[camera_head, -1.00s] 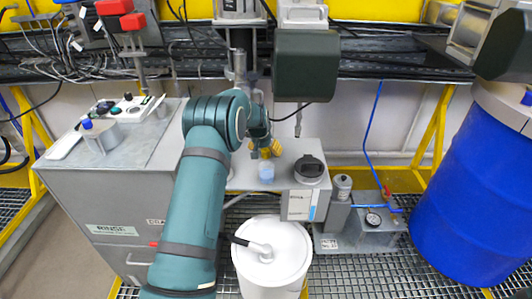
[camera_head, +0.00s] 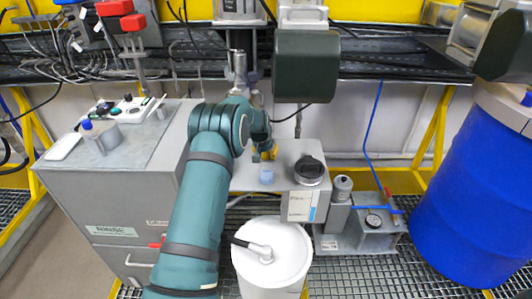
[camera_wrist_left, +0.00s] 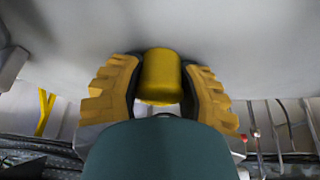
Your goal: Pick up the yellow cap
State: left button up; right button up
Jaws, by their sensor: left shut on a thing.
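The yellow cap (camera_wrist_left: 160,75) is a small, smooth cylinder, seen in the left wrist view between the two ridged yellow fingers of my left gripper (camera_wrist_left: 160,92). The gripper is shut on it, with a finger at each side. In the head view my left gripper (camera_head: 260,153) is over the back of the small grey bench, beyond a pale blue cap. There my own arm hides most of the gripper, and I cannot make out the yellow cap. My right gripper is not in view.
On the bench (camera_head: 240,180) stand the pale blue cap (camera_head: 267,176) and a black round knob (camera_head: 309,169). A white bucket (camera_head: 272,262) stands in front. A blue drum (camera_head: 475,190) is at the right, a grey rinse cabinet (camera_head: 115,200) at the left.

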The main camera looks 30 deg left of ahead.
pick_arm(q)
notch_tip(320, 180, up, 8)
jog(key=shift+f+p, duration=0.2)
jog(key=shift+p, duration=0.4)
jog(key=s+d, duration=0.1)
jog(key=s, duration=0.5)
jog(key=s+d, duration=0.1)
jog(key=s, duration=0.5)
jog(key=s+d, duration=0.1)
jog(key=s, duration=0.4)
jog(key=shift+s+f, duration=0.3)
jog(key=shift+s, duration=0.1)
jog(key=shift+r, duration=0.1)
